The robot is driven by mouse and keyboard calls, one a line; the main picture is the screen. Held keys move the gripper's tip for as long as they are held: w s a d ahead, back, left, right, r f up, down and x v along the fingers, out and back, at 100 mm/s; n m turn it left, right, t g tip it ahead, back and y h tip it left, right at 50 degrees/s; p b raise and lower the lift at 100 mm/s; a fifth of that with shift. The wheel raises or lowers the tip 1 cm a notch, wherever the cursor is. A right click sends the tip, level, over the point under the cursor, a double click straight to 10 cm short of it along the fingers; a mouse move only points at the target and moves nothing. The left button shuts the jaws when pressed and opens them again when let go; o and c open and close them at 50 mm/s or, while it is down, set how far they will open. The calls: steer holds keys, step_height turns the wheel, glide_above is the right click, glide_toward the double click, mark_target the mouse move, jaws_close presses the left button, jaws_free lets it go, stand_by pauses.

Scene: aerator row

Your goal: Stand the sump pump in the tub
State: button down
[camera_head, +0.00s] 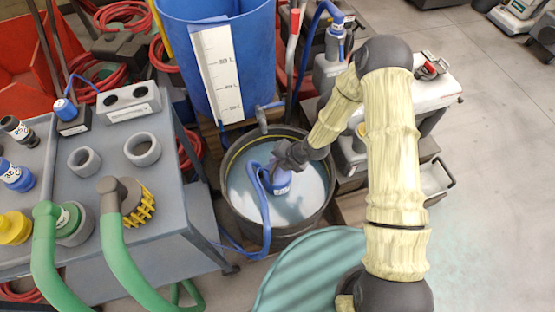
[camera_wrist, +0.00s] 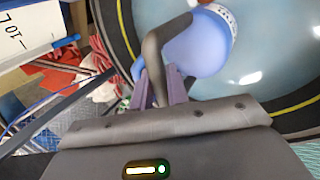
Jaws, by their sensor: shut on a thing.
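The sump pump (camera_head: 281,182) is a small blue body with a white band and a blue hose. My gripper (camera_head: 284,163) reaches in from the upper right and is shut on the pump's dark handle. In the wrist view the blue pump (camera_wrist: 200,45) shows beyond my gripper (camera_wrist: 160,90), whose purple fingers close around the bent dark handle. I cannot tell whether the pump's base touches the tub floor.
A blue barrel (camera_head: 222,55) with a white scale stands behind the tub. A grey bench (camera_head: 105,225) with fittings and green hoses is on the left. Open floor (camera_head: 490,170) is at right.

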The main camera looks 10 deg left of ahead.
steer(key=shift+f+b, duration=6.6)
steer(key=shift+f, duration=2.2)
steer(key=shift+f+b, duration=0.35)
steer(key=shift+f, duration=0.15)
steer(key=c, duration=1.3)
jaws_free()
steer(key=shift+f, duration=0.1)
steer(key=p+v, duration=0.6)
steer(key=v, duration=1.1)
steer(key=shift+r, duration=0.25)
steer(key=shift+d, duration=0.15)
